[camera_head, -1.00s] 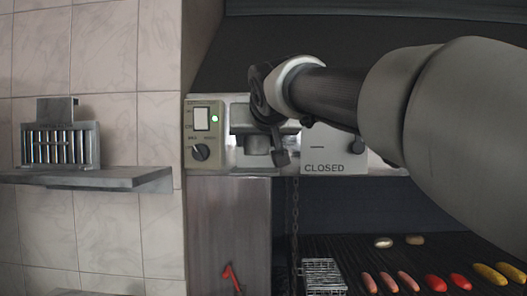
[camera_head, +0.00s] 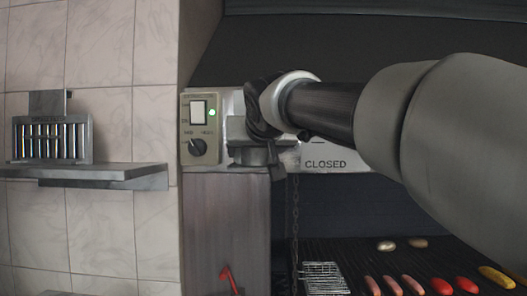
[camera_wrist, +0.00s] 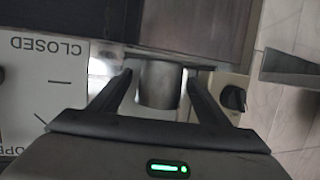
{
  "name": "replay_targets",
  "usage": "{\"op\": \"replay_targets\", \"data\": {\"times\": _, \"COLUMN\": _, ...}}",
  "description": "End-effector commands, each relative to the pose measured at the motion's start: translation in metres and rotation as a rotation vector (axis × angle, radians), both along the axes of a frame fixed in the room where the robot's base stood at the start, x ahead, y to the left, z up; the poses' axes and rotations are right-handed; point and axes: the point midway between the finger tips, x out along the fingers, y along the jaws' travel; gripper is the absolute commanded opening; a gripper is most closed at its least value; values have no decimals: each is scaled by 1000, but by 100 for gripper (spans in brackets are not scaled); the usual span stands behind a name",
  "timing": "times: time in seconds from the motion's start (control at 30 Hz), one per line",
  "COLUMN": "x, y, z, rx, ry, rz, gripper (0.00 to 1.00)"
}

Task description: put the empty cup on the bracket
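My gripper (camera_wrist: 159,76) shows in the wrist view with two dark fingers spread apart. A plain grey metal cylinder, which looks like the cup (camera_wrist: 160,85), sits between them.
A control box (camera_head: 199,130) with a green light and knob is left of the bracket. A CLOSED sign plate (camera_head: 325,163) is to the right. A wall shelf (camera_head: 90,172) holds a slotted metal box (camera_head: 52,138). Sausages and vegetables lie on the grill (camera_head: 365,255) below.

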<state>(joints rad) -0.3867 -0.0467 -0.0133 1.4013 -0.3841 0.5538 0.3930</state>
Motion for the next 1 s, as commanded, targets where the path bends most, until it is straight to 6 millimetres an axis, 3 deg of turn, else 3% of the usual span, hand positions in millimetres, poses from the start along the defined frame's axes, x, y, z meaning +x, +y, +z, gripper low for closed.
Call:
{"op": "replay_targets", "data": {"times": 0.37, "x": -3, "y": -1, "z": 5, "rx": 0, "ry": -2, "rz": 0, "gripper": 70}}
{"op": "replay_targets", "data": {"times": 0.8, "x": -86, "y": -15, "z": 30, "rx": 2, "ry": -4, "rz": 0, "gripper": 70}}
{"op": "replay_targets", "data": {"times": 1.0, "x": -109, "y": -18, "z": 37, "rx": 0, "ry": -1, "rz": 0, "gripper": 70}}
